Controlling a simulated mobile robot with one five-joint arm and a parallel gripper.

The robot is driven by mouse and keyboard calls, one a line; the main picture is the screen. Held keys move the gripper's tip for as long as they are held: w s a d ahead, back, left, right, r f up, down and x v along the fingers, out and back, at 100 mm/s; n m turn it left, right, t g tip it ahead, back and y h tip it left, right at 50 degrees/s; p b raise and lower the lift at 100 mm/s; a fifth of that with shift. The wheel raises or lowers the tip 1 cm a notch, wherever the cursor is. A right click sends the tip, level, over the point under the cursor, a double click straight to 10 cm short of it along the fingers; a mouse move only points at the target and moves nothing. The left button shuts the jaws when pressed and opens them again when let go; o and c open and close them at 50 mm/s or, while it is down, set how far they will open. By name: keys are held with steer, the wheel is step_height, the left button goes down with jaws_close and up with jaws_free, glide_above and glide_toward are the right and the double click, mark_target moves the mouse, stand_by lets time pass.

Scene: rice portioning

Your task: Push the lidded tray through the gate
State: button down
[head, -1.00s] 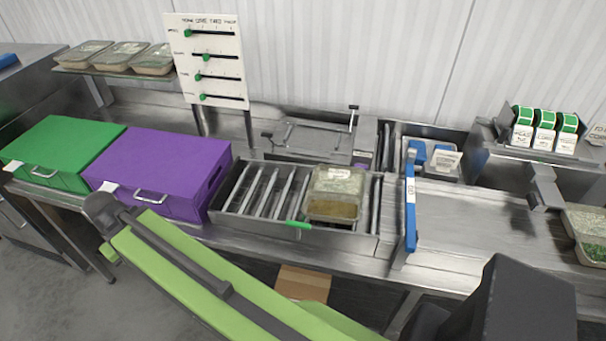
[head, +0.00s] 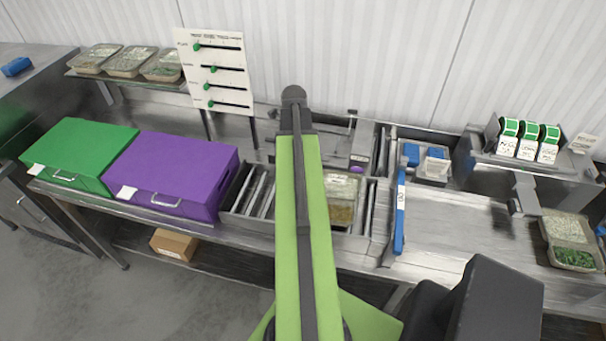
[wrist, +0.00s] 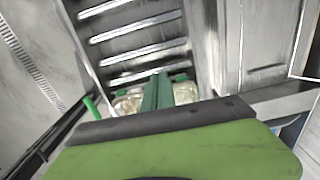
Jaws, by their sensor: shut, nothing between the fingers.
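The lidded tray (head: 341,212) has a clear lid with a pale label and sits at the right end of the slatted metal channel (head: 228,215). My arm hides its left part in the head view. The blue gate (head: 399,212) stands upright to the right of the tray, apart from it. In the wrist view my gripper's green fingers (wrist: 160,78) are together and empty. The tray (wrist: 130,104) shows on both sides of them; contact cannot be told. The head view does not show the fingers, as my arm covers that area.
A purple box (head: 185,160) and a green box (head: 75,150) stand left of the channel. Open bench lies right of the gate, with a tray of rice and greens (head: 573,258) at its far right. A slider board (head: 228,62) and a label dispenser (head: 525,160) stand behind.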

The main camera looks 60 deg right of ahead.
steer(key=s+f+b, duration=0.1)
steer(key=f+b, duration=0.2)
steer(key=s+f+b, duration=0.1)
steer(key=f+b, duration=0.2)
steer(key=s+d+f+b, duration=0.1)
steer(key=f+b, duration=0.2)
steer(key=shift+s+f, duration=0.3)
steer(key=shift+f, duration=0.1)
steer(key=shift+s, duration=0.1)
